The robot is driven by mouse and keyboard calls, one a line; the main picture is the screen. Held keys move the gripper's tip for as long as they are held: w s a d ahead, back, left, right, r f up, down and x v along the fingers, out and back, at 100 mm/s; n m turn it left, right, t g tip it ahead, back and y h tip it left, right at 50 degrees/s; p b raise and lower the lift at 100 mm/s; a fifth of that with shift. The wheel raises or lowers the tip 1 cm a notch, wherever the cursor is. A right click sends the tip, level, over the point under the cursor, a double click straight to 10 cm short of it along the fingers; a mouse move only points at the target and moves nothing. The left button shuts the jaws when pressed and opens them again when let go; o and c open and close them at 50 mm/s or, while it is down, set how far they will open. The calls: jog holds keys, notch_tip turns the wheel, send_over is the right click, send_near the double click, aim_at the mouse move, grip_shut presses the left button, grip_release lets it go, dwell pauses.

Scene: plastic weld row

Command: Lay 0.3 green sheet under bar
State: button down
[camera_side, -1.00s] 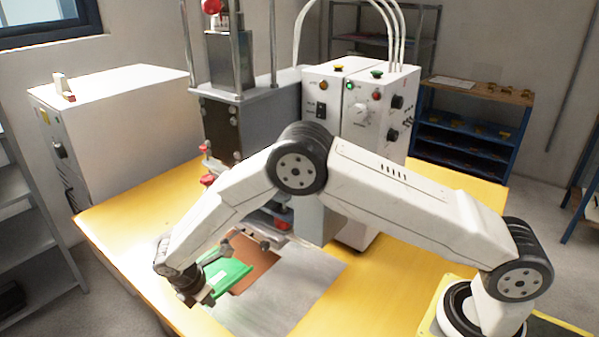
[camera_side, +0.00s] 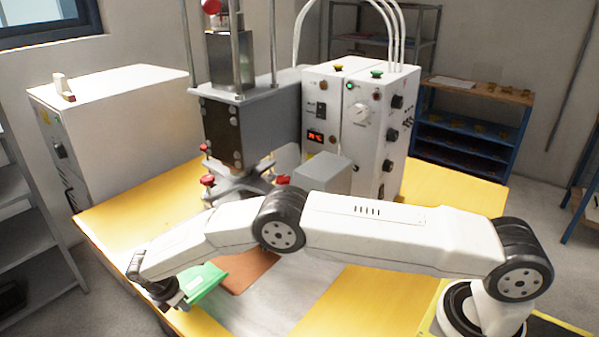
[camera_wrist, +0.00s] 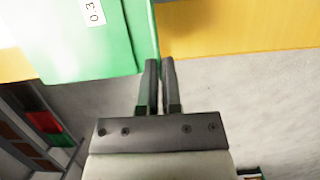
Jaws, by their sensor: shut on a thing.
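The green sheet (camera_side: 207,284) is at the front left of the work area in the side view. In the wrist view the green sheet (camera_wrist: 80,45) fills the upper left and carries a white label (camera_wrist: 93,11) reading 0.3. My gripper (camera_side: 184,301) is at the sheet's left, front end. In the wrist view my gripper (camera_wrist: 160,62) has its fingers close together at the sheet's edge, shut on it. The welding press (camera_side: 237,130) stands behind; I cannot clearly make out its bar, as my arm crosses in front of its lower part.
A brown pad (camera_side: 250,273) lies on the grey plate (camera_side: 290,303) beside the sheet. The yellow table (camera_side: 350,312) is clear at the front right. A white control box (camera_side: 355,125) stands by the press, and a white cabinet (camera_side: 125,120) at the left.

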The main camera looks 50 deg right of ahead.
aim_at(199, 294)
jog(key=shift+d+f, duration=0.15)
jog(key=shift+f, duration=0.05)
jog(key=shift+d+f, duration=0.5)
jog(key=shift+d, duration=0.35)
jog(key=shift+d+f, duration=0.45)
jog(key=shift+d, duration=0.4)
jog(key=shift+d+f, duration=0.5)
jog(key=shift+d, duration=0.35)
jog(key=shift+d+f, duration=0.15)
jog(key=shift+d, duration=5.7)
jog(key=shift+f, duration=1.1)
jog(key=shift+f, duration=0.15)
jog(key=c, duration=0.7)
grip_release()
jog(key=shift+c, duration=0.2)
